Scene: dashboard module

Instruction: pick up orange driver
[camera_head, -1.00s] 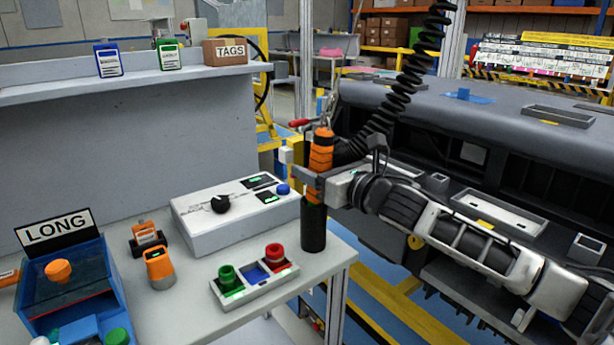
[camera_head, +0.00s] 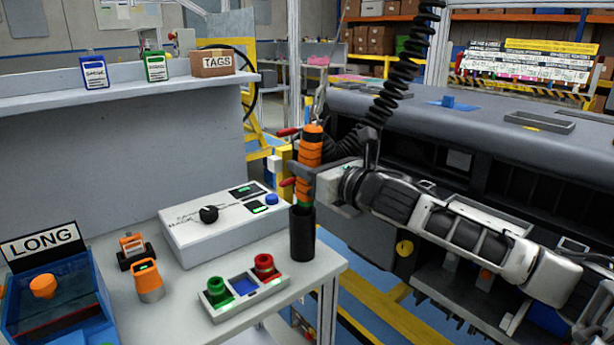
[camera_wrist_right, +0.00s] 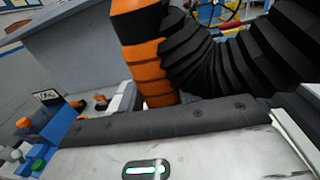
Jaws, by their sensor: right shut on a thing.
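The orange driver (camera_head: 310,152), with dark bands, stands upright above the black holder (camera_head: 302,235) at the right corner of the bench. My right gripper (camera_head: 304,184) is shut on the driver's lower body. A green band and the driver's lower end show just over the holder's rim; I cannot tell whether the tip is still inside. In the right wrist view the driver (camera_wrist_right: 145,50) rises close behind the gripper's body, and the fingertips are hidden. My left gripper is not in view.
A black coiled hose (camera_head: 400,75) hangs behind the driver. A white control box (camera_head: 215,226), a red and green button tray (camera_head: 245,290) and a blue LONG bin (camera_head: 60,310) stand on the bench. The grey dashboard (camera_head: 450,115) lies behind my right arm.

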